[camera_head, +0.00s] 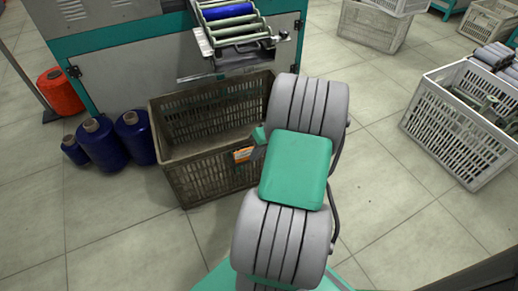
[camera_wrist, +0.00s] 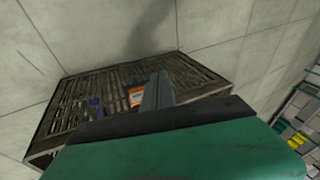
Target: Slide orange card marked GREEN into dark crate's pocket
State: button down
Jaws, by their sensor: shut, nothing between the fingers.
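The dark crate (camera_head: 215,185) stands on the floor, open at the top, and looks empty where I see into it. The orange card (camera_head: 242,154), with a pale band, is at the crate's front wall near the upper right. In the wrist view the card (camera_wrist: 135,97) lies against the slatted wall, just left of my gripper (camera_wrist: 160,76). My gripper is shut and empty, its fingers pointing at the wall beside the card. The card's lettering is too small to read. I cannot make out the pocket's edges, or how deep the card sits.
Several blue thread cones (camera_head: 102,143) stand left of the crate, and a red cone (camera_head: 60,92) is farther left. A grey and teal machine (camera_head: 120,65) with a roller chute is behind the crate. A white crate (camera_head: 455,130) stands at right. Floor between is clear.

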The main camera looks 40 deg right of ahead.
notch_tip(320, 180, down, 8)
jog(key=w+d+b, duration=0.1)
jog(key=b, duration=0.6)
jog(key=shift+d, duration=0.35)
jog(key=shift+w+f, duration=0.1)
dwell(1.4)
jog(key=f+b, duration=0.1)
jog(key=f, duration=0.1)
jog(key=w+f+b, duration=0.1)
jog(key=f+b, duration=0.1)
jog(key=shift+d+f, duration=0.2)
jog(key=shift+f, duration=0.05)
dwell(0.7)
notch_tip(320, 180, up, 7)
jog(key=s+p, duration=0.1)
jog(key=p, duration=0.5)
jog(key=shift+s+a+p, duration=0.25)
jog(key=shift+a+p, duration=0.05)
jog(key=shift+p, duration=0.05)
